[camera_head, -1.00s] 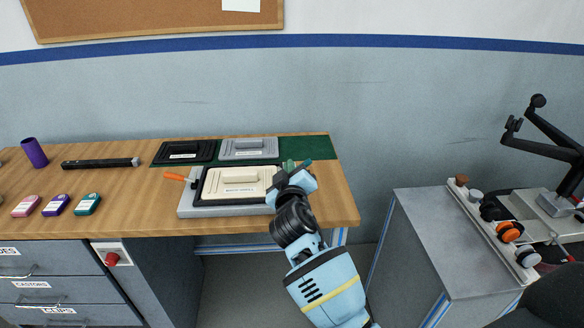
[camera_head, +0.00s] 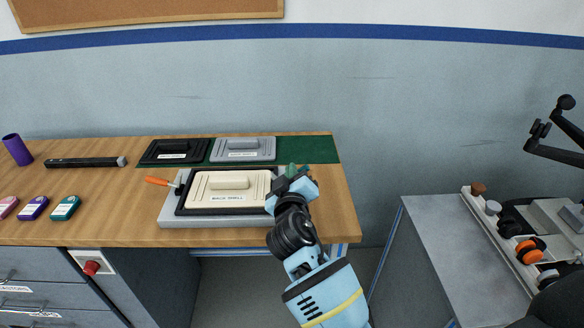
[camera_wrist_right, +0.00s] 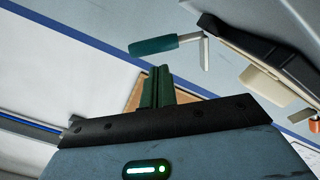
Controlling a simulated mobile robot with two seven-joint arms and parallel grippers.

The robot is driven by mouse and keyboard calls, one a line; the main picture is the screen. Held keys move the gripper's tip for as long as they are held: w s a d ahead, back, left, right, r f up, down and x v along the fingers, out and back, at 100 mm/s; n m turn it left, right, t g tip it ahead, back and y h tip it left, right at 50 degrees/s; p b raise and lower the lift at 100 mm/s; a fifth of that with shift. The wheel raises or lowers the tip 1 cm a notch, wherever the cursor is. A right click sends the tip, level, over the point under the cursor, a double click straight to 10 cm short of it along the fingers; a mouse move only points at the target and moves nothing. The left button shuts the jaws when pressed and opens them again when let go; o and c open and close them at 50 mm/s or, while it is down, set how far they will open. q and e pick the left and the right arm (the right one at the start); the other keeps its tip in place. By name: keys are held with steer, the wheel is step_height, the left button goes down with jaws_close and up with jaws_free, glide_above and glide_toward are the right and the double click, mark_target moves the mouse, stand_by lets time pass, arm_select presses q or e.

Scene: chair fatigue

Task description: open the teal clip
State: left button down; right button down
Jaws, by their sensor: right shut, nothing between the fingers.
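The teal clip (camera_wrist_right: 166,43) shows in the right wrist view as a teal handle on a bent light metal arm, just beyond my fingertips. In the head view I cannot make it out apart from my gripper. My right gripper (camera_head: 292,169) is at the right edge of the cream-lidded mould (camera_head: 227,182) on the bench. Its dark green fingers (camera_wrist_right: 158,88) are shut together and empty, with a visible gap to the teal handle in the wrist picture. An orange-handled clip (camera_head: 158,181) sits at the mould's left side. My left gripper is out of view.
Black (camera_head: 172,150) and grey (camera_head: 243,148) lidded moulds stand behind on a green mat (camera_head: 308,149). A purple cup (camera_head: 17,150), a black bar (camera_head: 86,162) and several small coloured boxes are at the left. A grey cabinet (camera_head: 440,245) stands at the right.

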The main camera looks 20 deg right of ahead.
steer(key=shift+d+f, duration=0.1)
steer(key=shift+f, duration=0.15)
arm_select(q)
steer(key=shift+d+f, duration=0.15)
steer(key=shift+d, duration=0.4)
arm_select(e)
steer(key=shift+d, duration=0.15)
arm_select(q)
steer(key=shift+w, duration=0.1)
arm_select(e)
steer(key=shift+s+d+f+m+b, duration=0.1)
steer(key=shift+d+f+m+b, duration=0.1)
steer(key=shift+f+m+b, duration=0.25)
steer(key=shift+d+f+m, duration=0.1)
steer(key=shift+d+m, duration=0.15)
steer(key=shift+d, duration=0.05)
steer(key=shift+s+d+f, duration=0.15)
steer(key=shift+s+d, duration=0.05)
steer(key=shift+d, duration=0.15)
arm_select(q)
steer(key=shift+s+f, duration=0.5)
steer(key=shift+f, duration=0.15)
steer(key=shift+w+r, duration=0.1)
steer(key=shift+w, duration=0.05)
